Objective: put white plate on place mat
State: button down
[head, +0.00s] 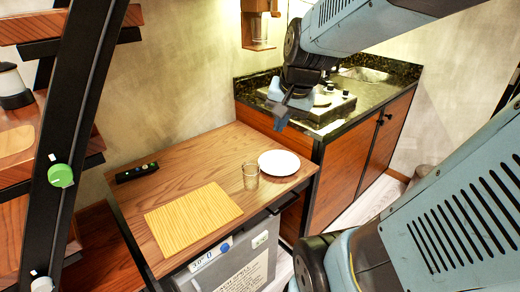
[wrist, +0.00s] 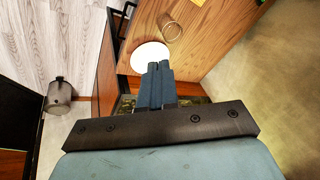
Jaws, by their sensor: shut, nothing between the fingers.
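The white plate (head: 279,163) lies flat on the wooden table at its right rear, near the counter. The yellow striped place mat (head: 193,217) lies bare on the front left of the same table. My gripper (head: 281,119) is shut and empty, held in the air above and behind the plate. In the wrist view my closed fingers (wrist: 158,68) cover part of the plate (wrist: 149,55). The mat is not visible in the wrist view.
A clear glass (head: 250,176) stands between plate and mat, close to the plate; it also shows in the wrist view (wrist: 171,29). A black remote-like object (head: 137,172) lies at the table's back left. A counter with a hob (head: 322,107) stands behind right.

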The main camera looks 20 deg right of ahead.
jog(key=w+d+f+m, duration=0.5)
jog(key=w+f+m, duration=0.1)
jog(key=f+m, duration=0.1)
jog(key=m+g, duration=0.2)
jog(key=m, duration=1.6)
send_near(291, 172)
jog(key=s+d+f, duration=0.4)
jog(key=s+f, duration=0.1)
jog(key=s, duration=0.5)
jog(key=w+a, duration=0.1)
jog(key=w, duration=0.2)
jog(key=w+a, duration=0.1)
jog(key=w, duration=0.3)
jog(key=w+a, duration=0.2)
jog(key=w, duration=0.2)
jog(key=shift+a+f, duration=0.1)
jog(key=shift+f, duration=0.9)
